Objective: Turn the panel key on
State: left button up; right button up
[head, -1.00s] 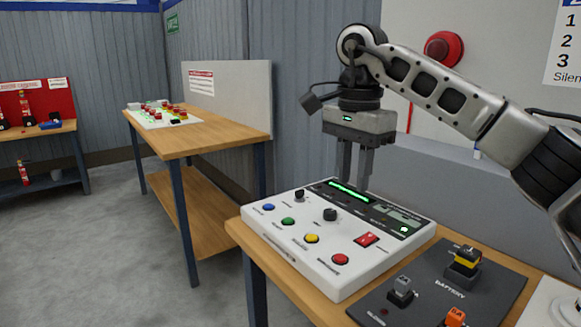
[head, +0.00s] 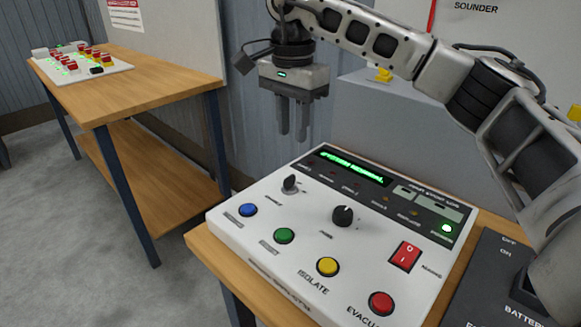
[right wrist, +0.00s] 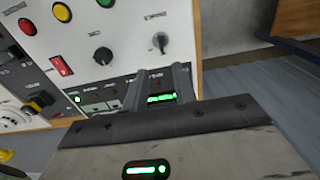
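The white control panel (head: 260,220) lies on a wooden bench. Its panel key (head: 290,184) is a small dark key-like switch near the far left, left of a round black knob (head: 343,216). The key also shows in the right wrist view (right wrist: 160,42), beyond my fingers. My right gripper (head: 292,138) points down behind the panel's far left edge in the head view, apart from the key. In the right wrist view its two fingers (right wrist: 160,75) are apart with nothing between them; the green display (right wrist: 160,98) shows through the gap. My left gripper is not in view.
The panel also carries blue, green, yellow and red buttons (head: 381,303) and a red rocker switch (head: 405,256). A dark battery plate (head: 480,290) lies to its right. Another wooden table (head: 160,75) with a smaller panel stands at left. A grey wall is behind.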

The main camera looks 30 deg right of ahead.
aim_at(290, 183)
notch_tip(290, 183, down, 10)
jog(key=shift+w+r, duration=0.1)
jog(key=shift+c, duration=0.4)
grip_shut()
